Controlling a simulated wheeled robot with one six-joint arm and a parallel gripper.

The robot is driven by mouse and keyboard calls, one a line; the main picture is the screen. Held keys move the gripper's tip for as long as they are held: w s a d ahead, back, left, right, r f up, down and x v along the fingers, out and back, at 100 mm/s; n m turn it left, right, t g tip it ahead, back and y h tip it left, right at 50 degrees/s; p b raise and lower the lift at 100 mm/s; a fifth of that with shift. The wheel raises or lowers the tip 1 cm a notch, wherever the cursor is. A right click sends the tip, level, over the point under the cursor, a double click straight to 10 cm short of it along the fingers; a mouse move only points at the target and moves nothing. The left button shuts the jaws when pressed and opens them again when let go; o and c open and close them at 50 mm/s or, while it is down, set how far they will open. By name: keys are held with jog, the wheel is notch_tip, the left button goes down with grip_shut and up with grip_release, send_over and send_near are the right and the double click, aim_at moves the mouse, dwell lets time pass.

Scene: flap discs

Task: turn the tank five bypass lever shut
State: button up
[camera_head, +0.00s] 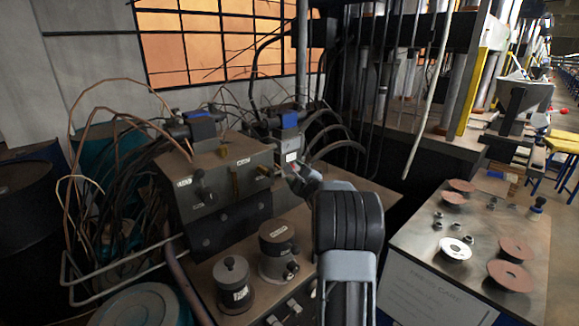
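A grey metal valve block (232,168) stands left of centre and carries small white labels too small to read. A dark lever (200,187) and a brass-coloured lever (235,181) show on its front face. I cannot tell which one is the tank five bypass lever, nor whether either is shut. My arm rises from the bottom centre, and my gripper (293,174) is at its far end, just right of the block and close to its right end. The gripper is small and partly hidden by my arm, so its opening and any contact are unclear.
Two dark labelled cylinders, one taller (278,250) and one shorter (233,283), stand in front of the block. A metal bench (420,240) with discs and nuts is at right. A bent rail (110,291) runs at left.

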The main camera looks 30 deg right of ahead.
jog(key=shift+w+d+p, duration=0.2)
jog(key=shift+w+p, duration=0.05)
jog(key=shift+w, duration=1)
jog(key=shift+w+d+p, duration=0.15)
jog(key=shift+w+p, duration=0.1)
jog(key=shift+w, duration=1)
jog(key=shift+c, duration=0.3)
grip_shut()
